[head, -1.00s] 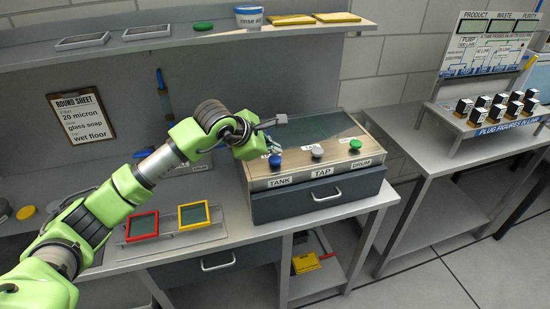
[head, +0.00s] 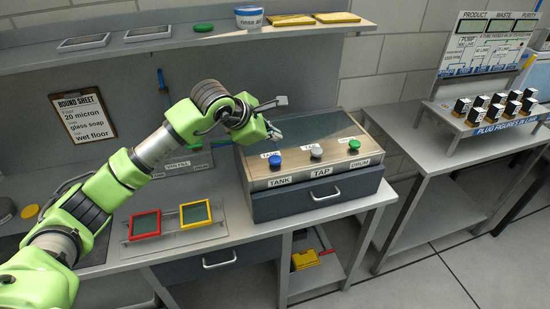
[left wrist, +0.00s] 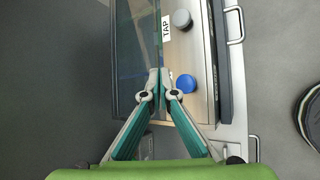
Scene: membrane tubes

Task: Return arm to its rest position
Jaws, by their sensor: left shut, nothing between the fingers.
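My left arm (head: 150,152) comes in from the left in the head view, bent over the bench. My left gripper (head: 277,136) is above the left end of the control box (head: 315,204), near the blue knob (head: 274,161). In the left wrist view my left gripper (left wrist: 159,72) has its fingertips together with nothing between them. The box's blue knob (left wrist: 186,83) and grey knob (left wrist: 181,19) show below and beyond the fingertips. My right gripper is not in view.
A red frame (head: 145,224) and a yellow frame (head: 195,213) lie on a tray left of the box. A shelf (head: 200,42) holding a rinse tub (head: 249,17) runs above. A table with black plugs (head: 497,105) stands at right. Floor between benches is clear.

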